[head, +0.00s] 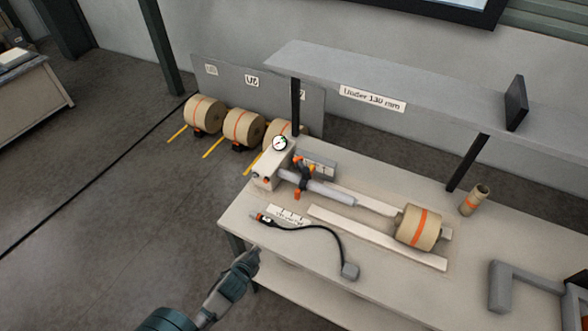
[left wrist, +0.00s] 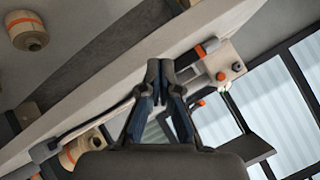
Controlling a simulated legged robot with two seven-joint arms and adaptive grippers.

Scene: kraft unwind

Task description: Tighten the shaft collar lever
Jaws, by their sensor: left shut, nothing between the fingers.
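The shaft collar (head: 304,172) is a dark ring with orange parts around the grey shaft (head: 335,194), close to the white end block (head: 269,172). One orange part points up and another hangs down in front; I cannot tell how far the lever is turned. My left gripper (head: 254,251) is at the bench's left front edge, below and left of the collar and apart from it. In the left wrist view the fingers (left wrist: 160,65) are shut and empty. The end block (left wrist: 222,62) also shows there; the collar is not clear. My right gripper is not in view.
A black-and-orange hand tool (head: 262,218) with a cable to a grey block (head: 350,271) lies on the bench (head: 300,262) near my left gripper. A kraft roll (head: 418,227) sits at the shaft's right end. A grey shelf (head: 440,105) overhangs behind. A cardboard core (head: 474,200) stands right.

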